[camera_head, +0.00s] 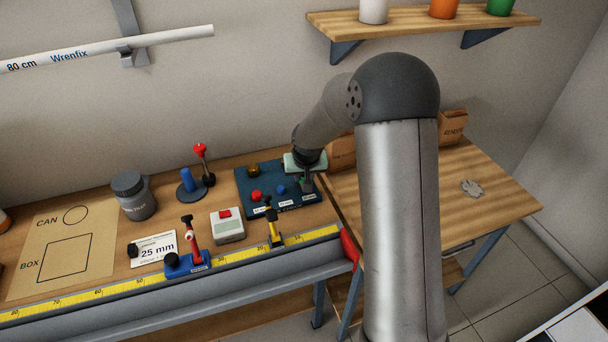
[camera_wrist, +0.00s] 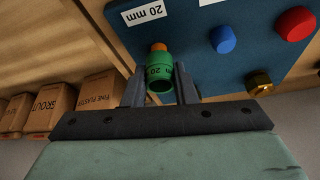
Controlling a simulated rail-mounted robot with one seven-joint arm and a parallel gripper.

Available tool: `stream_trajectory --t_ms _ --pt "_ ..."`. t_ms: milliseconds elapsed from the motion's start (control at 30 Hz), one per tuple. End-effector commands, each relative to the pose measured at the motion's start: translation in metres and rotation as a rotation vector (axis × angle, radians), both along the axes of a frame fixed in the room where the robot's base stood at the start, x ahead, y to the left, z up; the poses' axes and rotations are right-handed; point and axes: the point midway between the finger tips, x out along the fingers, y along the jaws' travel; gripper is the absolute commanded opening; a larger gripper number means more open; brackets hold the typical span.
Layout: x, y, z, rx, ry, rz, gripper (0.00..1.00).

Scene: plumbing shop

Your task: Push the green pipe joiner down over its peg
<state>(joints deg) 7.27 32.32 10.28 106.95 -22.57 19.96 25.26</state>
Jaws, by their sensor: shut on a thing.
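The green pipe joiner (camera_wrist: 160,74), marked 20, sits between the two fingers of my gripper (camera_wrist: 160,88) in the wrist view. My gripper is shut on it. An orange piece (camera_wrist: 158,47) shows at the joiner's far end, against the blue peg board (camera_wrist: 195,60) near a "20 mm" label. I cannot tell whether this is the peg or how far the joiner sits over it. In the head view my gripper (camera_head: 307,182) is low over the right end of the board (camera_head: 246,184), and only a bit of green shows beside it.
A blue cap (camera_wrist: 223,39), a red cap (camera_wrist: 295,23) and a brass fitting (camera_wrist: 260,84) stand on the same board. Cardboard boxes (camera_head: 453,125) stand to the right.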

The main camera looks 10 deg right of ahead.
Motion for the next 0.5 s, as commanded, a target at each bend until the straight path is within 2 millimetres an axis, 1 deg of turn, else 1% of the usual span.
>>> stream_trajectory --t_ms 233,500 --pt "-0.0001 0.0000 -0.0092 0.000 0.000 0.001 0.04" --pt "0.0000 0.0000 -0.0102 0.000 0.000 0.001 0.04"
